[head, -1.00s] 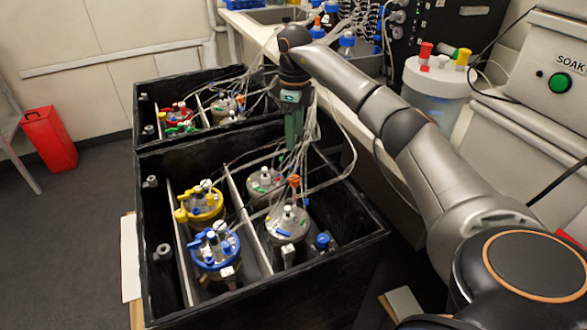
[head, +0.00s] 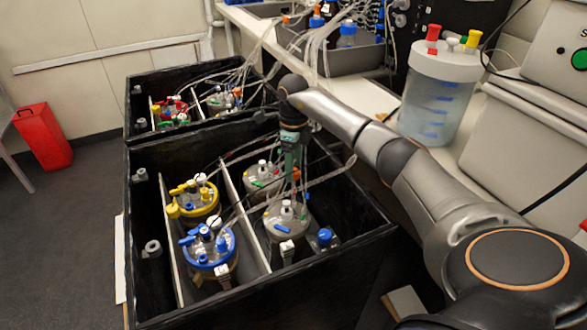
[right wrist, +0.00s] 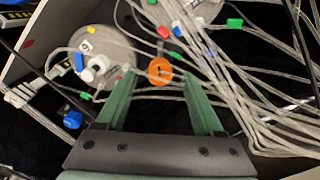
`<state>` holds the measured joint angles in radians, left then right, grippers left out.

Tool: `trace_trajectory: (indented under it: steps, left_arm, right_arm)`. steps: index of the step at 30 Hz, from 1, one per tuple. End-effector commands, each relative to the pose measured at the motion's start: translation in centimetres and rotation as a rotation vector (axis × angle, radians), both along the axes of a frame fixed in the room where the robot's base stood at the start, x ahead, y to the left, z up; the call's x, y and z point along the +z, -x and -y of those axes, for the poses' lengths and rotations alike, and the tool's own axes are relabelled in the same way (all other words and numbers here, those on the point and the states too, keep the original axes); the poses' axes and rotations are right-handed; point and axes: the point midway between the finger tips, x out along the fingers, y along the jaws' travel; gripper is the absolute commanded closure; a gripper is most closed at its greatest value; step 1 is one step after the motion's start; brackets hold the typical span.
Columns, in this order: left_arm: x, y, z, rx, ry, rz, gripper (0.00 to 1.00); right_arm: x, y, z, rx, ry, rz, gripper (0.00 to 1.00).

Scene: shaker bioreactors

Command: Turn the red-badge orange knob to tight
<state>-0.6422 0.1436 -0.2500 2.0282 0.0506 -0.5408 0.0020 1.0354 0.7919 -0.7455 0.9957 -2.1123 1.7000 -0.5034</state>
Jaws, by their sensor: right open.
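The orange knob (head: 295,174) stands beside the grey-lidded vessel (head: 287,216) in the right half of the near black box. My right gripper (right wrist: 160,76) is open, with one green finger on each side of the knob in that view. Contact is not visible. In the head view the right gripper (head: 292,165) points down just above the knob and partly hides it. My left gripper is not in view.
Thin clear tubes (right wrist: 240,90) run close to the right finger. A second grey-lidded vessel (head: 263,178) stands behind. Yellow-lidded (head: 194,198) and blue-lidded (head: 209,248) vessels stand left of the white divider (head: 243,215). The black box's wall (head: 330,265) encloses them.

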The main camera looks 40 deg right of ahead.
Motion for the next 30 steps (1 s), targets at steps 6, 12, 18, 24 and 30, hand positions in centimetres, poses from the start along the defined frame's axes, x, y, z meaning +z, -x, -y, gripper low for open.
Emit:
trace_trajectory:
  steps: [6, 12, 18, 24, 30]
  left_arm:
    - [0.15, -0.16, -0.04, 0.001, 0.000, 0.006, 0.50]
    - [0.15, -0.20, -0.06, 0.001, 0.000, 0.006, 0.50]
    - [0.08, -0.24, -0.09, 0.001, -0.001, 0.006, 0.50]
    - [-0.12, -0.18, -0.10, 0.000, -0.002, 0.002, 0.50]
    - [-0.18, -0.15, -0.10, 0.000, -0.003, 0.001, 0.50]
  right_arm:
    - [-1.12, 0.01, 0.02, 0.000, 0.000, 0.001, 0.31]
    - [-1.12, 0.00, 0.01, 0.000, 0.000, 0.001, 0.31]
    - [-1.10, 0.00, 0.00, 0.000, 0.000, 0.001, 0.51]
    - [-1.09, 0.00, 0.00, 0.000, 0.000, 0.001, 0.74]
    - [-1.08, 0.00, 0.01, 0.000, 0.000, 0.001, 0.96]
